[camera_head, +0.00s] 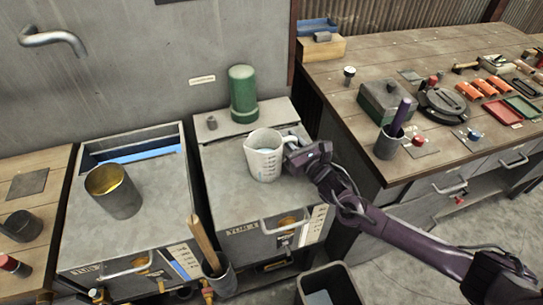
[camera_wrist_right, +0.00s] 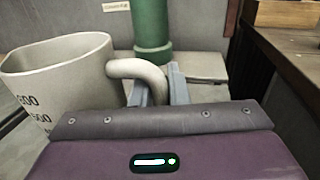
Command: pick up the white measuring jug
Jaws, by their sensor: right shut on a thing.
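The white measuring jug (camera_head: 264,160) stands upright on the right-hand grey cabinet top, with dark scale marks on its side. Its handle points right, towards my right arm. My right gripper (camera_head: 296,152) is at the handle. In the right wrist view the jug (camera_wrist_right: 65,80) fills the left side, and my right gripper (camera_wrist_right: 160,92) has its fingers around the lower part of the handle, shut on it. The fingertips are partly hidden by the gripper body. Whether the jug's base touches the surface is hard to tell. My left gripper is not in view.
A metal can (camera_head: 114,192) sits on the left cabinet. The workbench (camera_head: 360,65) at right holds several tools and a grey pot (camera_head: 387,146). A dark bin (camera_head: 330,288) stands in front.

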